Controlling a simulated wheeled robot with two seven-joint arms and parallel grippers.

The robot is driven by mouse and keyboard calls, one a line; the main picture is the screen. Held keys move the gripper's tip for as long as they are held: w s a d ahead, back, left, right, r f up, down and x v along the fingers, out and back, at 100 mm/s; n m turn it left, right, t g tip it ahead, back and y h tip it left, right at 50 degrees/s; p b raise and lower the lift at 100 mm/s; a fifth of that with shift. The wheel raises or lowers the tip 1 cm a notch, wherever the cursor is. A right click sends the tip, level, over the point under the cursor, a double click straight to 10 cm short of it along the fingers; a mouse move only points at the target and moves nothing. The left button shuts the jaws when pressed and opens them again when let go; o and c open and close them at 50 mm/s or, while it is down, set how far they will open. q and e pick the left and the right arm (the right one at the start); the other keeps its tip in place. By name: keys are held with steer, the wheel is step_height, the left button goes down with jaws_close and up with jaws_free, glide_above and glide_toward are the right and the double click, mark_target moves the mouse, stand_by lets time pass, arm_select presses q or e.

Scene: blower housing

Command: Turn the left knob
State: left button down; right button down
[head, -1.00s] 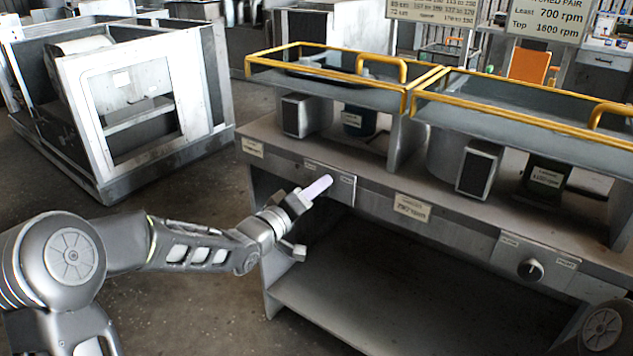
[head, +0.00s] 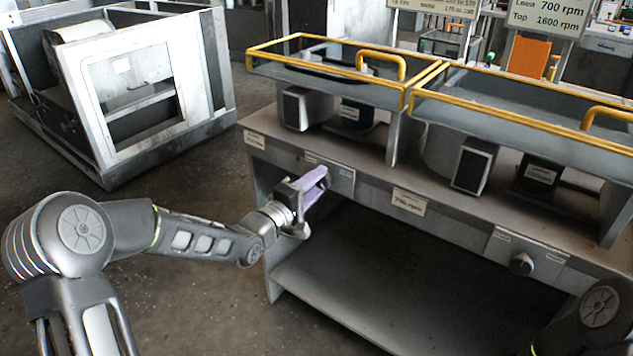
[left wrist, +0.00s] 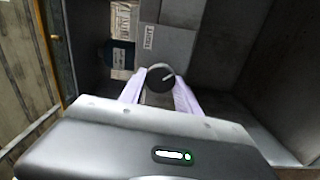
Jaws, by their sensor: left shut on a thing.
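The left knob, a dark round knob with a pale pointer line (left wrist: 160,74), sits on the left grey control plate (head: 341,178) of the bench front. My left gripper (head: 322,179) is at this plate, its pale lilac fingers reaching to the panel. In the left wrist view my left gripper (left wrist: 158,88) has one finger on each side of the knob and is shut on it. In the head view the fingers hide the knob. My right gripper is not in view.
The right knob (head: 521,264) sits on its own plate on the right. Yellow-railed trays (head: 330,64) stand above the bench (head: 375,172). An open shelf space (head: 400,275) lies below the panel. A white-framed housing (head: 150,110) stands on the floor at left.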

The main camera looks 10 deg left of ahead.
arm_select(q)
steer(key=c, duration=0.9)
jaws_free()
steer(key=shift+s, duration=0.1)
steer(key=v, duration=0.7)
steer(key=shift+s+a, duration=0.1)
steer(key=shift+s, duration=0.2)
